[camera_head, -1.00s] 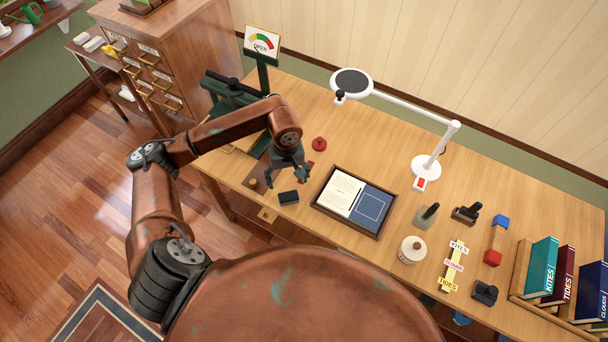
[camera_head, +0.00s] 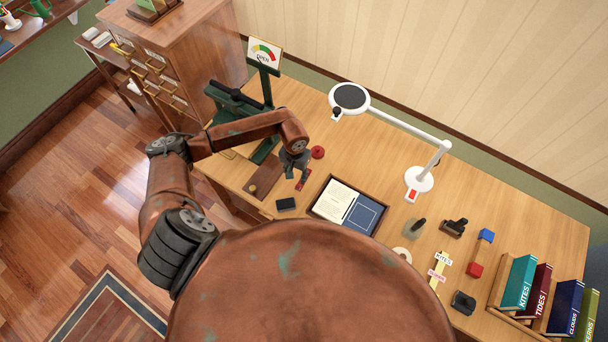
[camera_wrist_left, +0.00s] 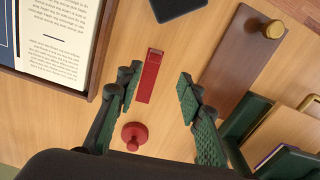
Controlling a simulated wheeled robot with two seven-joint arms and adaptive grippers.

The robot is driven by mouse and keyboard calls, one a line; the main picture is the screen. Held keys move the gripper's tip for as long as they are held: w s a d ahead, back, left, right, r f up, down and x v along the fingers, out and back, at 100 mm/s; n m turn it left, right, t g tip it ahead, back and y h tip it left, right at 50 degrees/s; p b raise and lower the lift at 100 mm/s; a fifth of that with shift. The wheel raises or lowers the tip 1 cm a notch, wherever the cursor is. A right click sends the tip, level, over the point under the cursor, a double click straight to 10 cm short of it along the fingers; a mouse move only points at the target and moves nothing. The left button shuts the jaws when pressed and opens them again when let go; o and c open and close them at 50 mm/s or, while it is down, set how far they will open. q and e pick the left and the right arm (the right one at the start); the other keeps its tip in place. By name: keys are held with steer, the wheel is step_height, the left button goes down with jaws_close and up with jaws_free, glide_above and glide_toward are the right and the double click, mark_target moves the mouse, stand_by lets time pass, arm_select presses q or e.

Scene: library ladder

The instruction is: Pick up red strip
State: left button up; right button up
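The red strip (camera_wrist_left: 149,77) lies flat on the wooden desk in the left wrist view. It shows between and a little beyond my open green fingertips. In the head view a small part of the strip (camera_head: 302,184) shows under my left gripper (camera_head: 295,172). In the left wrist view the left gripper (camera_wrist_left: 158,93) is open and empty, with its fingers on both sides of the strip's line. I cannot tell its height above the desk. My right gripper is not in view.
A red knobbed piece (camera_wrist_left: 134,136) sits close to the strip. A framed tray (camera_head: 322,223) with a page lies to its right in the head view. A brown board with a knob (camera_wrist_left: 240,60), a dark block (camera_head: 286,204) and a green press (camera_head: 232,103) are nearby. A lamp (camera_head: 418,179) stands further right.

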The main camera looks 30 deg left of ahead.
mark_target(298, 185)
arm_select(q)
steer(key=f, duration=0.2)
steer(key=d+f+p, duration=0.1)
steer(key=shift+d+f, duration=0.1)
steer(key=shift+f, duration=0.25)
step_height(298, 185, down, 2)
steer(key=shift+f+p, duration=0.25)
steer(key=shift+p, duration=0.15)
steer(key=shift+f, duration=0.55)
steer(key=shift+c, duration=1.4)
steer(key=c, duration=0.6)
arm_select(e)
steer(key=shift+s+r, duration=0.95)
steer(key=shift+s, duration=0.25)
